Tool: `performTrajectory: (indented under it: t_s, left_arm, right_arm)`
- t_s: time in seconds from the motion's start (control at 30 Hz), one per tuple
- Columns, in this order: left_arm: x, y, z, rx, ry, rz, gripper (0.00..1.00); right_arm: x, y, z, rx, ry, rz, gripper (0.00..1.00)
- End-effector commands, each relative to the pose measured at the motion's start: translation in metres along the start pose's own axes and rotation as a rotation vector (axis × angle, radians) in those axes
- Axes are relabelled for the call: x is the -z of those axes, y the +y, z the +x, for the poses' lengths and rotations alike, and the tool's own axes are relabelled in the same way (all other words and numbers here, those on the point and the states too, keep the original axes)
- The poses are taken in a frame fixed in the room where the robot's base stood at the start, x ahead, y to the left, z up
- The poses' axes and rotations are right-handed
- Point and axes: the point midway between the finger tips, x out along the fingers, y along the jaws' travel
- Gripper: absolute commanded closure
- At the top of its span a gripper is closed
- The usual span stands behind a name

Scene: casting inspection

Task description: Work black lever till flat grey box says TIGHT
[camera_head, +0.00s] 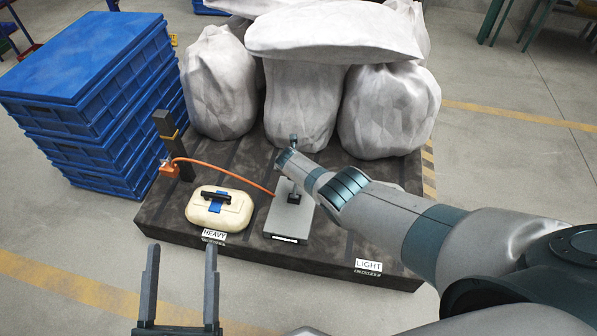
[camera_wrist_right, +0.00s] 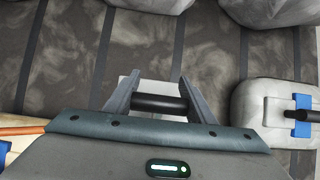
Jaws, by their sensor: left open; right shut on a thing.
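The flat grey box (camera_head: 276,222) lies on the dark platform. A strip on its front edge is too small to read, so I cannot tell if it says TIGHT. The black lever (camera_wrist_right: 158,104) lies crosswise between the fingers of my right gripper (camera_wrist_right: 160,92), which is shut on it. In the head view, my right wrist is above the back of the box and hides much of the lever; a black fitting (camera_head: 294,198) shows on the box top. My left gripper (camera_head: 181,285) is open and empty in front of the platform.
A beige case (camera_head: 238,213) with a HEAVY label stands left of the box. An orange hose (camera_head: 229,172) runs from a dark post (camera_head: 164,124) to the box. White sacks (camera_head: 300,100) stand behind, blue crates (camera_head: 95,150) at left.

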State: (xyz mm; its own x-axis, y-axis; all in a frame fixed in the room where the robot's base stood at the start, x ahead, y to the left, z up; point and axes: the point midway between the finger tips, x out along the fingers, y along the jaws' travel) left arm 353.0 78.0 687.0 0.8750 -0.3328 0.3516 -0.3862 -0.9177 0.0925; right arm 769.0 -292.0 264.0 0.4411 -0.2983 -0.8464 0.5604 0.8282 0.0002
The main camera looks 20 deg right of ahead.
Motion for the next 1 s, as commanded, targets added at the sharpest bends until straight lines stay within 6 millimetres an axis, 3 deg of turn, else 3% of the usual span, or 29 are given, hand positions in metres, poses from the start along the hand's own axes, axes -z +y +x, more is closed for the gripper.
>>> performTrajectory:
  t_s: [0.4,0.43,0.5,1.0]
  left_arm:
    - [0.0007,0.0012,-0.0002,-0.002,0.004,-0.001,0.31]
    - [0.0006,0.0012,-0.0002,-0.002,0.004,-0.001,0.31]
    - [0.0006,0.0012,-0.0003,-0.003,0.003,-0.001,0.31]
    - [-0.0022,0.0008,0.0002,-0.004,-0.018,-0.002,0.31]
  right_arm:
    - [-0.0039,-0.001,0.0001,0.0,-0.003,-0.002,0.9]
    - [-0.0038,-0.0009,0.0001,0.0,-0.003,-0.002,0.43]
    - [-0.0033,-0.0007,0.0001,0.0,-0.002,-0.001,0.31]
    - [-0.0011,0.0,-0.0018,0.0,0.001,-0.001,0.31]
